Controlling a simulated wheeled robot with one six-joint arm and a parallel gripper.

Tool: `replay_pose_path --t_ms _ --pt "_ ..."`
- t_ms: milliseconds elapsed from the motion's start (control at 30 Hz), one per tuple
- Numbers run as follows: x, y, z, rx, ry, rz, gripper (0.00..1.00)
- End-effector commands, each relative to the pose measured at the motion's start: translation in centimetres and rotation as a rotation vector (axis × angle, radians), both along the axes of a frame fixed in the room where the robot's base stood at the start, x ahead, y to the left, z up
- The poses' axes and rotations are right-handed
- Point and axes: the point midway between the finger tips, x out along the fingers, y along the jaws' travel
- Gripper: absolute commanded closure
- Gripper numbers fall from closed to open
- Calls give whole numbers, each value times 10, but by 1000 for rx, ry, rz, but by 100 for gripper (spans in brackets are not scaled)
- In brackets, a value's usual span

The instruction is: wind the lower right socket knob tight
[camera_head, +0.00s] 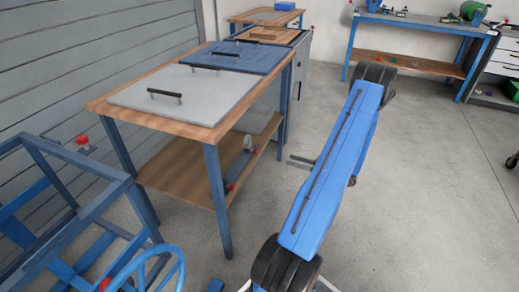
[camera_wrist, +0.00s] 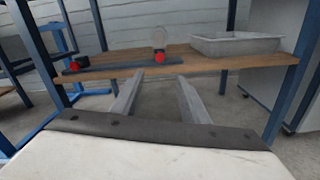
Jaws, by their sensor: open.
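On the lower shelf (camera_head: 165,180) of the wooden-topped bench, a dark bar (camera_wrist: 118,70) lies along the front edge. One red knob (camera_wrist: 160,57) sits on its right part, below a pale round disc (camera_wrist: 158,38); another red knob (camera_wrist: 74,66) sits at the bar's left end. Small red knobs also show on the shelf in the head view (camera_head: 231,186). I cannot tell which is the lower right socket knob. My gripper (camera_head: 290,160) is open and empty, in front of the shelf and apart from it. In the wrist view its fingers (camera_wrist: 159,77) point toward the right red knob.
A grey tray (camera_wrist: 236,44) stands on the shelf at the right. Blue bench legs (camera_head: 217,200) flank the shelf opening. A blue frame with a handwheel (camera_head: 150,272) is at the lower left. The floor to the right is clear.

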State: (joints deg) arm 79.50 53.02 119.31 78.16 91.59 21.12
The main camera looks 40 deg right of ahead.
Motion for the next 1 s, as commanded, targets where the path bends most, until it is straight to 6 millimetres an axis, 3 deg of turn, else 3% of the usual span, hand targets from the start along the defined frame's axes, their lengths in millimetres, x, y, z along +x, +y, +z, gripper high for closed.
replay_pose_path --t_ms 1000 --pt "146 61 0 -2 -1 3 59"
